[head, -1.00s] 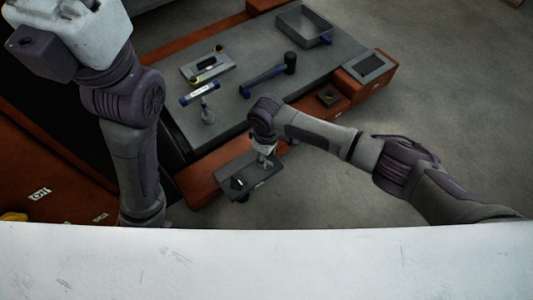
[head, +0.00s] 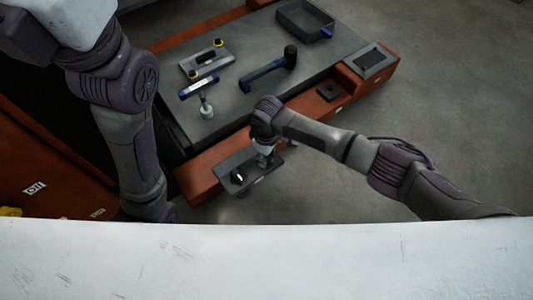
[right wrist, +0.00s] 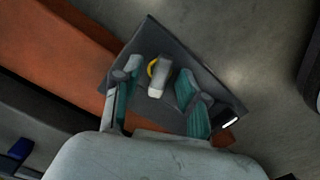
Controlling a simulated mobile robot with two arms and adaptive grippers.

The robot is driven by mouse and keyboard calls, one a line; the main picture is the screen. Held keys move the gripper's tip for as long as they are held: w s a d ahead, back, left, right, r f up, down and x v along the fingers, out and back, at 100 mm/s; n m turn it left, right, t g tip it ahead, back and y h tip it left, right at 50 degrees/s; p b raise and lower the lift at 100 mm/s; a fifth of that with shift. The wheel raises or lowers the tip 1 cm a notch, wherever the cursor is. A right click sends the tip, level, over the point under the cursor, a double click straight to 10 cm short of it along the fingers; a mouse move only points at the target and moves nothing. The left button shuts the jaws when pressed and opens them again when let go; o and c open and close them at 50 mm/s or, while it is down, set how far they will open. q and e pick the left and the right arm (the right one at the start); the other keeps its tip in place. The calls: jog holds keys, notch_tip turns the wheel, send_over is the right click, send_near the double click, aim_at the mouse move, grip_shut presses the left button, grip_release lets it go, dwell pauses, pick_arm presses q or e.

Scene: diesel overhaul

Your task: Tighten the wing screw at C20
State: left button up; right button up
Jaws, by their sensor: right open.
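In the right wrist view a pale grey upright piece (right wrist: 159,78) with a yellow ring at its base stands on a dark plate (right wrist: 210,88); it looks like the wing screw. My right gripper (head: 265,161) is open over the plate (head: 229,167) in the head view. In the right wrist view its two teal fingers stand on either side of the pale piece, with gaps visible. Whether they touch it anywhere cannot be told. No C20 label is readable. My left arm comes in at the left of the head view; its gripper is not seen.
A grey-topped orange bench (head: 232,112) carries a hammer (head: 270,70), a blue-ended bar (head: 198,87), a small stand (head: 206,108), a plate with yellow knobs (head: 207,59) and a tray (head: 304,20). Open floor lies to the right.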

jog(key=shift+c, duration=0.4)
grip_shut()
